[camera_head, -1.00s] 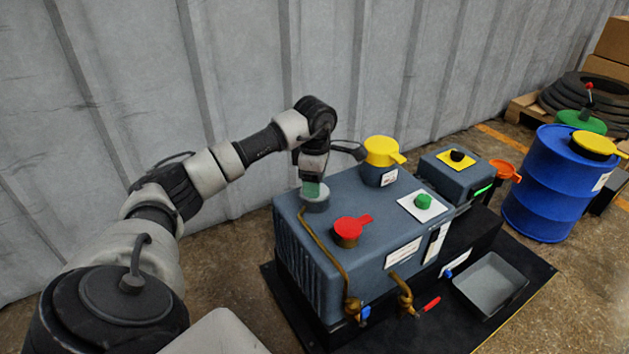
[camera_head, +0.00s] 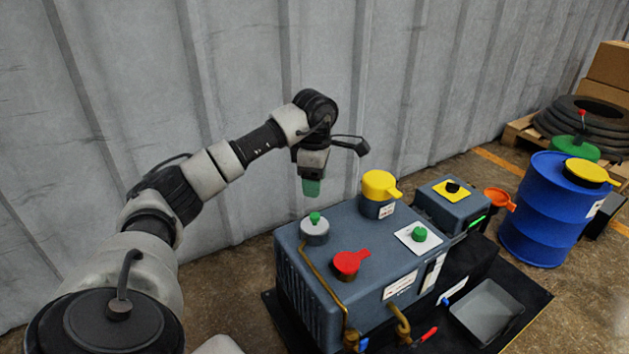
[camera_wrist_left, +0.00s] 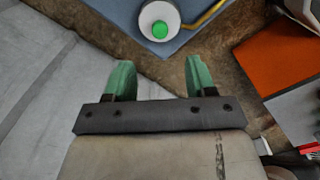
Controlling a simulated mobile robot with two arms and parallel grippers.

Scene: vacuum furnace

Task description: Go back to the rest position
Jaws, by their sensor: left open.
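My left gripper (camera_head: 311,187) has green fingers and hangs above the back left corner of the blue-grey furnace unit (camera_head: 330,245). In the left wrist view its two fingers (camera_wrist_left: 153,80) stand apart with nothing between them. A grey cylinder with a green knob (camera_head: 315,230) stands on the unit's top, below the gripper and apart from it. It also shows in the left wrist view (camera_wrist_left: 159,16), beyond the fingertips. My right gripper is not in these views.
On the unit are a red-capped port (camera_head: 348,263), a yellow-capped port (camera_head: 379,187) and a green button (camera_head: 420,233) on a white plate. A grey tray (camera_head: 486,312) and a blue barrel (camera_head: 543,215) are at the right. A corrugated wall (camera_head: 235,80) stands behind my arm.

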